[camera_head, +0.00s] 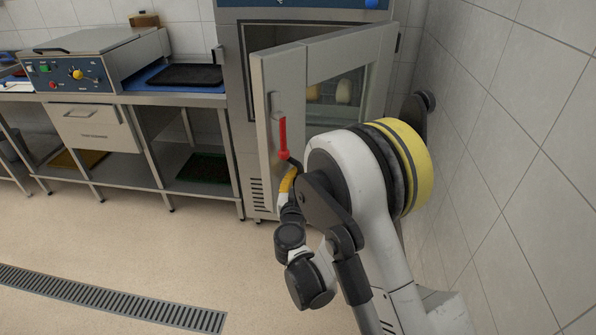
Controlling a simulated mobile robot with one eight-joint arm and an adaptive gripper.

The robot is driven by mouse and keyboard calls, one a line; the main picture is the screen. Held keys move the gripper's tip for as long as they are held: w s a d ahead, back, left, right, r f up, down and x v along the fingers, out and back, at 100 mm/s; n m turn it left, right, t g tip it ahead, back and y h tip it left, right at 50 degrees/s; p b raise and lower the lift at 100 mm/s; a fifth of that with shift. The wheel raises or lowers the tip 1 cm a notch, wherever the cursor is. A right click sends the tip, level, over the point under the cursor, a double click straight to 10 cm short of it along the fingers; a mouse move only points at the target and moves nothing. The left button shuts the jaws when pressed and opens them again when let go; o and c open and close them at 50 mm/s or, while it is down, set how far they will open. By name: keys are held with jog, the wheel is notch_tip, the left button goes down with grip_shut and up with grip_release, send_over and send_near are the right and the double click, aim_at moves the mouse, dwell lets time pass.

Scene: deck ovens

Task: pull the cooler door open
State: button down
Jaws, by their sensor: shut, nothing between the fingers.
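The door (293,75) of the tall steel cabinet stands part-way open, its left edge swung out toward me. It has a pale frame, a glass window (336,80) and a red lever handle (283,135) near its left edge. A dark gap shows above the door, between it and the cabinet front (235,80). My gripper (291,163) is at the lower end of the red handle, very close to it. It is shut and holds nothing. Contact with the handle or door cannot be told. My arm hides the door's lower right part.
A tiled wall (500,130) stands close on the right of my arm. A steel counter (190,100) with a control-panel appliance (85,65) and a black tray (186,75) is at the left. The floor (130,230) is open, with a drain grate (110,298).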

jog(key=shift+s+a, duration=0.25)
jog(key=shift+a, duration=0.25)
jog(key=c, duration=1.9)
grip_release()
jog(key=o, duration=0.5)
jog(key=shift+s+a+r, duration=0.1)
jog(key=shift+s+a, duration=0.2)
jog(key=shift+a, duration=0.1)
send_near(296, 136)
jog(key=w, duration=0.5)
jog(key=shift+w+d, duration=0.1)
jog(key=shift+w, duration=0.15)
